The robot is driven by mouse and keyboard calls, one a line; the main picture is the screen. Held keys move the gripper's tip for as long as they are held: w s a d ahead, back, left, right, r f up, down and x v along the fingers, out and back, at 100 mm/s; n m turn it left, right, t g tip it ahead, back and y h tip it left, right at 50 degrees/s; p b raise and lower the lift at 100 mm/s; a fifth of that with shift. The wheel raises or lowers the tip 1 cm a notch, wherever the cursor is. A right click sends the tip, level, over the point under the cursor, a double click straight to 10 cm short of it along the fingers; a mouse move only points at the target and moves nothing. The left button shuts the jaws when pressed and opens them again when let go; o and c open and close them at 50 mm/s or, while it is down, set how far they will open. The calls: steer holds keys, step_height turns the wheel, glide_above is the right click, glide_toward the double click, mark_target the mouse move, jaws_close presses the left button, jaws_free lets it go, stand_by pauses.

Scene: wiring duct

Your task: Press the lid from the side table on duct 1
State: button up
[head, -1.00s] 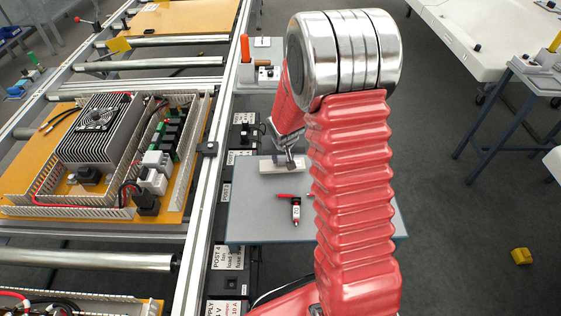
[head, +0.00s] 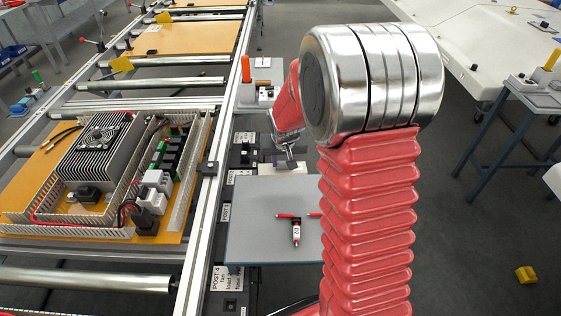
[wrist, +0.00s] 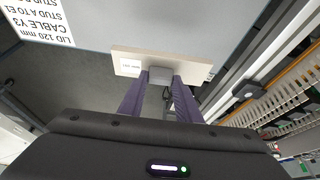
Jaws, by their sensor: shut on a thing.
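My gripper (head: 287,153) is shut on the lid (head: 290,169), a short pale flat bar. It holds the lid near the far edge of the grey side table (head: 265,205). In the wrist view the lid (wrist: 205,70) lies across the fingertips (wrist: 161,76), with a small label on it. Pale slotted ducts (head: 191,175) frame the orange panel to the left of the rail, apart from the lid. They also show at the right of the wrist view (wrist: 245,118). I cannot tell which one is duct 1.
A red and black tool marked 20 (head: 296,230) lies on the side table. A metal rail (head: 205,190) with a dark block stands between table and panel. The panel carries a finned heat sink (head: 100,150). A yellow block (head: 525,274) lies on the floor at right.

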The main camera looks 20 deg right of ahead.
steer(key=s+a+r+n+y, duration=0.1)
steer(key=a+r+n, duration=0.2)
steer(key=a, duration=0.9)
steer(key=shift+s+a+r+n, duration=0.2)
steer(key=shift+s+r+n, duration=0.1)
steer(key=shift+n, duration=0.1)
